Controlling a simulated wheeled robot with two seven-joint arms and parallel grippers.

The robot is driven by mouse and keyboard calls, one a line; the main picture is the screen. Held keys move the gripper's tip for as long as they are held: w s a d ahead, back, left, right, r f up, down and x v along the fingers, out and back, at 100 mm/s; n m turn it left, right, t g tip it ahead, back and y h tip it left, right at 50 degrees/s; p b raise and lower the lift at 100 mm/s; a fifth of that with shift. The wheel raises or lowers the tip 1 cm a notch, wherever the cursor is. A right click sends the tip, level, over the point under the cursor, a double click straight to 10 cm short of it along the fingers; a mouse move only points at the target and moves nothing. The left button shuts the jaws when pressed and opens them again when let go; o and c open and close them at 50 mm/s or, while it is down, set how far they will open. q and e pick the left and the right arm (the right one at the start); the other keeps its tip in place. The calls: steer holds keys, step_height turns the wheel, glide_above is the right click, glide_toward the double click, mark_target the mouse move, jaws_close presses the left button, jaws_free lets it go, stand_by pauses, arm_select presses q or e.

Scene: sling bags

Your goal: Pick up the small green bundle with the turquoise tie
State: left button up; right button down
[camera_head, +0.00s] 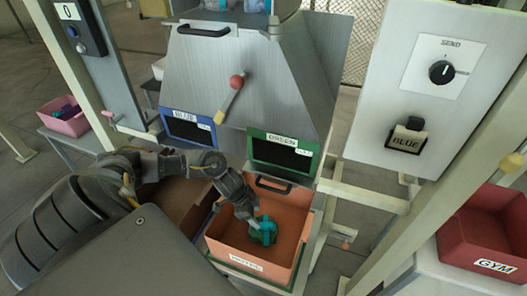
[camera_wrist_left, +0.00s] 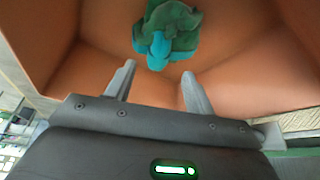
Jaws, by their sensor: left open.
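The small green bundle with the turquoise tie (camera_head: 263,232) lies inside an orange bin (camera_head: 294,222) in the head view. In the left wrist view the bundle (camera_wrist_left: 170,30) sits beyond the fingertips, near the top of the picture. My left gripper (camera_head: 256,222) reaches down into the bin, close to the bundle. In the wrist view its two fingers (camera_wrist_left: 157,82) are spread apart with nothing between them. The bundle appears apart from the fingers there. My right gripper does not show.
The orange bin's walls surround the left gripper. A chute with a blue-framed panel (camera_head: 188,130) and a green-framed panel (camera_head: 282,154) stands behind it. A brown bin (camera_head: 178,205) is at left, a pink bin (camera_head: 65,122) far left, and a red GYM bin (camera_head: 487,235) at right.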

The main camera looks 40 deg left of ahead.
mark_target(263, 224)
arm_select(q)
steer(key=shift+w+d+f, duration=0.15)
steer(key=shift+w+f, duration=0.05)
steer(key=shift+f, duration=0.3)
steer(key=shift+d+f, duration=0.2)
steer(key=shift+f, duration=0.05)
steer(key=x, duration=0.4)
steer(key=shift+w+f, duration=0.15)
steer(key=shift+f, duration=0.1)
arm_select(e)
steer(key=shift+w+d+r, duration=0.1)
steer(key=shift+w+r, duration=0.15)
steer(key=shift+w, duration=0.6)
arm_select(q)
jaws_close()
